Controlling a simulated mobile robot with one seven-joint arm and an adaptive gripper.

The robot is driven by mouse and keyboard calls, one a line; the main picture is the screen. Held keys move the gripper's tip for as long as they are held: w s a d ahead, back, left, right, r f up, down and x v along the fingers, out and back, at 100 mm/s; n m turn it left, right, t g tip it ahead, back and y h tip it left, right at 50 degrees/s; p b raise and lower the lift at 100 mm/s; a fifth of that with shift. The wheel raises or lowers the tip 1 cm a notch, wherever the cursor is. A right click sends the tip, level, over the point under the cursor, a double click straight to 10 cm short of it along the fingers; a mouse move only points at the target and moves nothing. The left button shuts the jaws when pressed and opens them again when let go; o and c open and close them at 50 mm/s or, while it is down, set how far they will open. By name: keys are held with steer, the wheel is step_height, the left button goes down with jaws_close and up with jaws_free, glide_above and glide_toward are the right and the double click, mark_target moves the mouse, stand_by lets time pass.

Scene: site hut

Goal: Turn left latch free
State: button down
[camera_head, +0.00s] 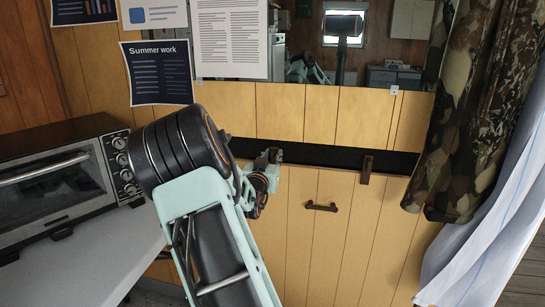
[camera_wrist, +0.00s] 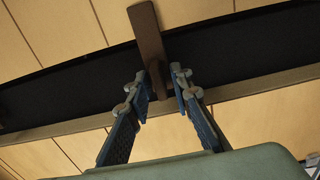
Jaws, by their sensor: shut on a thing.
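The left latch (camera_wrist: 149,38) is a dark brown bar. In the wrist view it crosses the black strip (camera_wrist: 235,45) nearly upright, slightly tilted, its lower end between my fingertips. My gripper (camera_wrist: 161,88) is closed on that lower end, one blue-padded finger on each side. In the head view my gripper (camera_head: 270,160) is at the strip's left part, and it and my arm hide most or all of the left latch. The right latch (camera_head: 366,170) stands upright across the lower edge of the strip. A dark handle (camera_head: 321,207) is on the plank panel (camera_head: 325,255) below.
A toaster oven (camera_head: 55,185) sits on a grey counter (camera_head: 85,255) at left. A camouflage curtain (camera_head: 480,110) hangs at right, beside white cloth (camera_head: 500,220). A mirror (camera_head: 350,50) and posted sheets (camera_head: 158,72) are above.

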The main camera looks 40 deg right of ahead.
steer(key=shift+n, duration=0.4)
steer(key=n+p, duration=0.1)
steer(key=n, duration=0.2)
steer(key=shift+w+a+n+p, duration=0.1)
steer(key=shift+n+p, duration=0.3)
steer(key=n+p, duration=0.1)
steer(key=n, duration=0.3)
steer(key=shift+n+p, duration=0.3)
steer(key=shift+p, duration=0.1)
steer(key=n, duration=0.2)
steer(key=n+p, duration=0.1)
steer(key=n, duration=0.2)
steer(key=shift+a+f, duration=0.1)
steer(key=shift+f, duration=0.1)
steer(key=shift+f+n+p, duration=0.1)
steer(key=shift+n+p, duration=0.4)
steer(key=shift+n, duration=1.6)
steer(key=c, duration=2.1)
jaws_free()
